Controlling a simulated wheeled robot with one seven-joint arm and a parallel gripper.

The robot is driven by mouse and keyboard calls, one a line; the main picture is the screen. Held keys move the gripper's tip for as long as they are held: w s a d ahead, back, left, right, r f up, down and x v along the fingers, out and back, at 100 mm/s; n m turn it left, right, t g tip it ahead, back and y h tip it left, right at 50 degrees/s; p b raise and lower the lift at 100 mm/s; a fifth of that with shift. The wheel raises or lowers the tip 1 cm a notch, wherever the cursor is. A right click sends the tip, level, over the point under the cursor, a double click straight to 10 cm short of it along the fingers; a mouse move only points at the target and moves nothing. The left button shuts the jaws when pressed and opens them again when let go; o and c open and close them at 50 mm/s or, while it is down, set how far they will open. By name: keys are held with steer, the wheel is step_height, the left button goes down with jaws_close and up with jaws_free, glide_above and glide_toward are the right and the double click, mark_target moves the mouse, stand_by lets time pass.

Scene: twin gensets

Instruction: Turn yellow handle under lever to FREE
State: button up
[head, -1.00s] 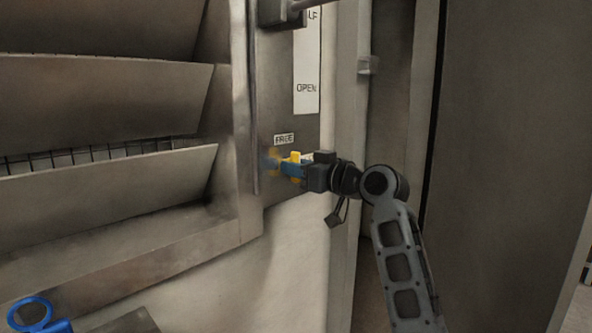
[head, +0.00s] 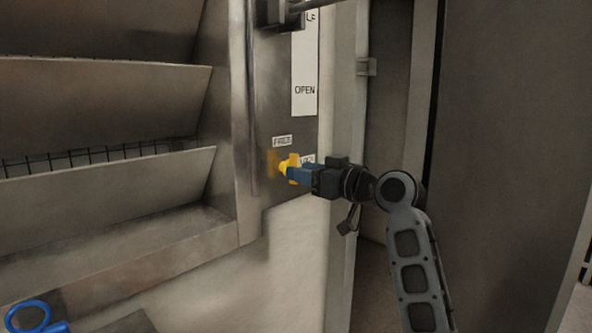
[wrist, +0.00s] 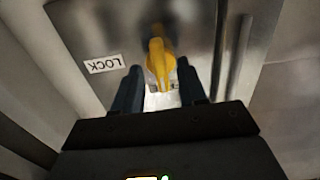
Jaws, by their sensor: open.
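The yellow handle (head: 293,168) is on the metal panel, below the FREE label (head: 282,141) and left of the partly covered LOCK label (head: 307,159). In the wrist view the picture is upside down. There the yellow handle (wrist: 160,62) points down the picture toward a white label (wrist: 162,100), partly hidden, its text unreadable. The LOCK label (wrist: 104,63) is off to the left. My gripper (head: 290,174) is open at the handle. In the wrist view its dark blue fingers (wrist: 158,80) stand either side of the handle's end, with small gaps visible.
Above is a dark lever mount (head: 280,12) beside a white strip marked OPEN (head: 304,70). Slanted louvres (head: 100,100) fill the left. A blue ringed object (head: 30,316) is at the lower left. A tall dark panel (head: 510,150) stands to the right.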

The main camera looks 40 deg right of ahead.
steer(key=shift+s, duration=2.3)
steer(key=shift+f, duration=0.1)
steer(key=s+a+f+m+g+h, duration=0.1)
steer(key=s+a+f, duration=0.35)
steer(key=f, duration=0.35)
steer(key=s+a+f+m+g+h, duration=0.1)
steer(key=s+a+f+m, duration=0.1)
steer(key=s+a+f, duration=0.35)
steer(key=s+a+f+m+h, duration=0.1)
steer(key=s+a+f, duration=0.3)
steer(key=f, duration=0.6)
steer(key=s+a+n+y, duration=0.1)
steer(key=s+a, duration=0.3)
steer(key=s, duration=0.5)
steer(key=s+a+n+g+y, duration=0.1)
steer(key=s+a, duration=0.3)
steer(key=s, duration=0.4)
steer(key=s+a+n, duration=0.1)
steer(key=s+a, duration=0.3)
steer(key=s, duration=0.5)
step_height(320, 180, up, 15)
steer(key=p, duration=1.5)
steer(key=shift+w+d+f, duration=0.2)
steer(key=shift+w, duration=0.15)
